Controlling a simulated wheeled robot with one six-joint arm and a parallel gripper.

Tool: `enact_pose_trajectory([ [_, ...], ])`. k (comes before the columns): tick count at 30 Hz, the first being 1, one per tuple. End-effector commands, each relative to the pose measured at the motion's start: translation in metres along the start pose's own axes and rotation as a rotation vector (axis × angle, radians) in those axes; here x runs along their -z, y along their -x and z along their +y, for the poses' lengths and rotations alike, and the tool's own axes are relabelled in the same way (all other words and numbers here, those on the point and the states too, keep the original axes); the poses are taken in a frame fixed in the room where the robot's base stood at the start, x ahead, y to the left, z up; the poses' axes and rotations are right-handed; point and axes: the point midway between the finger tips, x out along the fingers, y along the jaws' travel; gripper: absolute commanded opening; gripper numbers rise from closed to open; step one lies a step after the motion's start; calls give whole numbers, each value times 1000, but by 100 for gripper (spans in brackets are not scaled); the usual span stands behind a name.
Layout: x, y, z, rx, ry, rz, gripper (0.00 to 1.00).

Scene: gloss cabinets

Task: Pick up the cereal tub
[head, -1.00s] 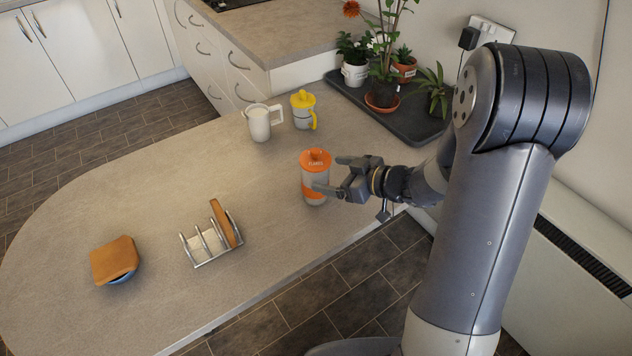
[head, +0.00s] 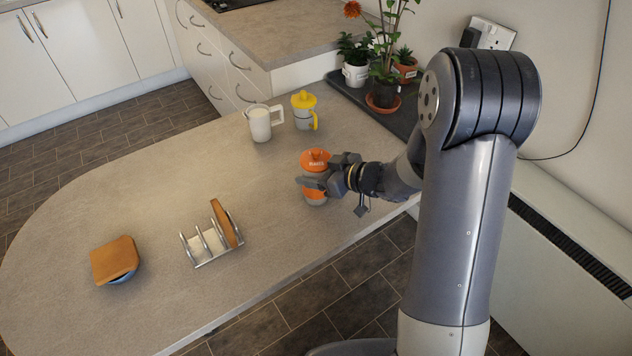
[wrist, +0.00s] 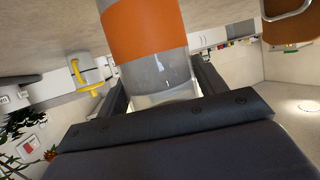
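The cereal tub (head: 315,160) is a greyish, see-through cylinder with an orange lid and an orange band. It stands upright near the right edge of the worktop. My gripper (head: 323,174) has reached it from the right, with one finger across its near side and the other towards its far side. In the wrist view, the tub (wrist: 148,35) fills the space between the fingers of my gripper (wrist: 158,75), its orange band and clear section showing. The fingers look spread around it, and no firm grip on it is visible.
A white jug (head: 262,123) and a yellow-lidded cup (head: 304,110) stand behind the tub. A toast rack (head: 211,243) and a bowl topped by a brown slab (head: 114,260) are to the left. Potted plants stand on a dark tray (head: 422,112). The left worktop is mostly clear.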

Motion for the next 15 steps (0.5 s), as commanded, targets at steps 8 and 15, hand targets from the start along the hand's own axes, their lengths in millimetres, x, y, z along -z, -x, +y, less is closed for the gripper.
enact_pose_trajectory([
  [8,0,0,0,0,0,0,43],
  [15,0,0,0,0,0,1,31],
])
